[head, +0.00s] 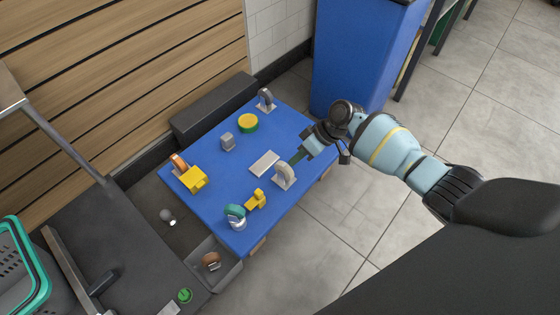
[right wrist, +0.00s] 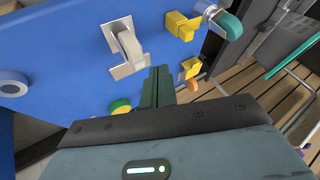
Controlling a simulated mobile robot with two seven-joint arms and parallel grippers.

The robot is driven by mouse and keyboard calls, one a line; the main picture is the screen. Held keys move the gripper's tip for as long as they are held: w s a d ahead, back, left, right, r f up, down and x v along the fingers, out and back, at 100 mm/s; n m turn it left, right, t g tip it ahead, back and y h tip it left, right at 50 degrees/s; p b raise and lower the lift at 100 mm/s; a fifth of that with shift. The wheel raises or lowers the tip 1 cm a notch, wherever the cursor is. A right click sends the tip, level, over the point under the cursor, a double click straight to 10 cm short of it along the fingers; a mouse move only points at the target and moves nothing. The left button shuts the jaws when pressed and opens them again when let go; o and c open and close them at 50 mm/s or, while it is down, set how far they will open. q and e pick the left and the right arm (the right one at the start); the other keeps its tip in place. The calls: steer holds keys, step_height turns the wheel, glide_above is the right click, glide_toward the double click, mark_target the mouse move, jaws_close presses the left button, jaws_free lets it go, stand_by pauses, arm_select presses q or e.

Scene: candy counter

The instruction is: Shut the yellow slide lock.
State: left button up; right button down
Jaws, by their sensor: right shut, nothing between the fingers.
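Two yellow pieces sit on the blue board (head: 290,120), and I cannot tell for certain which is the slide lock. The other is a yellow block (head: 194,179) next to an orange-brown loop (head: 179,163), also seen in the right wrist view (right wrist: 190,68). My right gripper (head: 299,156) is shut and empty, close to a beige loop handle (head: 284,175). Its fingers (right wrist: 157,88) are together, apart from both yellow pieces.
A blue cabinet (head: 360,55) stands behind.

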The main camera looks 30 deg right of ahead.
mark_target(257, 194)
steer(key=b+x, duration=0.4)
steer(key=x, duration=0.5)
steer(key=shift+f, duration=0.15)
steer(key=a, duration=0.1)
steer(key=s+a, duration=0.1)
steer(key=a, duration=0.1)
steer(key=shift+s+a, duration=0.2)
steer(key=shift+a, duration=0.3)
steer(key=shift+a, duration=0.1)
steer(key=a, duration=0.1)
steer(key=s+a+p, duration=0.1)
steer(key=a, duration=0.1)
steer(key=shift+s, duration=0.1)
steer(key=shift+a, duration=0.1)
